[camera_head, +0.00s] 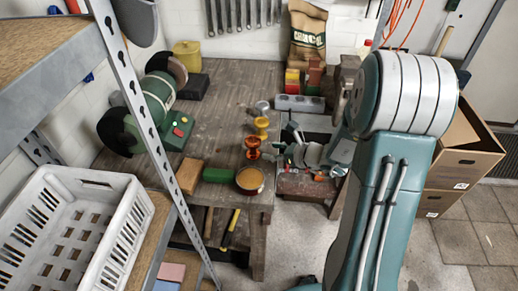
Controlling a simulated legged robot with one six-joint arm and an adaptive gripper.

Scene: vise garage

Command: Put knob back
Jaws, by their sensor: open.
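My gripper (290,152) is at the right edge of the wooden workbench, small and partly lost among grey parts. It is open. An orange spool-shaped piece (252,146) stands on the bench just left of it, apart from it as far as I can see. A similar yellow piece (262,126) stands a little behind. A small grey round piece (262,106) is farther back. I cannot tell for sure which of these is the knob. My arm hides part of the area right of the gripper, and no vise shows clearly.
The workbench (225,110) carries a green bench grinder (157,92) at left, and a brown bowl (250,180) and green block (217,175) at its front. A shelf post (140,95) and white crate (75,225) stand near left. Cardboard boxes (463,165) are at right.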

